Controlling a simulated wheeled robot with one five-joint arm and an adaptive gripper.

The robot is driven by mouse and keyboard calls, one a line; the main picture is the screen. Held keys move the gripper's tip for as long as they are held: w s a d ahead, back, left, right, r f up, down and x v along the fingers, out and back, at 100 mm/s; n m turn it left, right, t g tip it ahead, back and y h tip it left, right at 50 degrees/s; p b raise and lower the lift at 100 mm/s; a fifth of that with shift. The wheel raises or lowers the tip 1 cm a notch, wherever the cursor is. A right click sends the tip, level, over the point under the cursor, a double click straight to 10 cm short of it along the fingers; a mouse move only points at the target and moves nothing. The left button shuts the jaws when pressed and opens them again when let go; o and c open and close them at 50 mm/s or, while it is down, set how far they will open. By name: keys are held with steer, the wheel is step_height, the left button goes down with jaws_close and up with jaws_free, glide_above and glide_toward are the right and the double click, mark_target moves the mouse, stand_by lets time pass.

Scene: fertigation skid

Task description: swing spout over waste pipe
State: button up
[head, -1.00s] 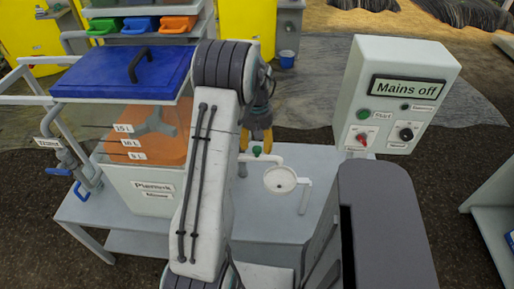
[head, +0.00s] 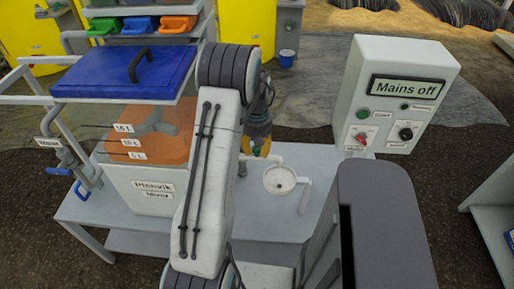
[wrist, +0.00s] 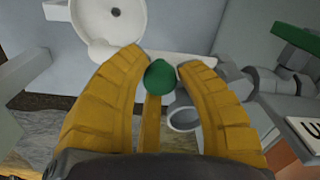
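The white spout (head: 272,158) is a short tube on the workbench, its bent end by the far rim of a round white dish (head: 280,181). In the wrist view, the spout (wrist: 200,60) runs from grey fittings to its elbow, which overlaps the rim of the dish (wrist: 90,22). A green knob (wrist: 160,76) shows at the spout. My gripper (wrist: 164,58) has its two yellow fingers apart, one on each side of the knob; contact is not clear. In the head view my gripper (head: 260,153) hides the knob. A grey open pipe end (wrist: 185,118) lies below the right finger; whether it is the waste pipe is unclear.
A tank with a blue lid (head: 125,75) and orange contents stands left on the grey bench (head: 115,215). A small upright pipe (head: 304,195) stands right of the dish.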

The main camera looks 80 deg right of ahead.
jaws_close()
steer(key=shift+d, duration=0.1)
steer(key=w+d+n, duration=0.6)
steer(key=w+n, duration=0.2)
steer(key=n, duration=1)
steer(key=shift+d+b, duration=0.25)
steer(key=shift+b, duration=0.1)
steer(key=shift+w+f+n, duration=0.1)
steer(key=shift+w+n, duration=0.05)
steer(key=shift+n, duration=0.15)
stand_by(0.3)
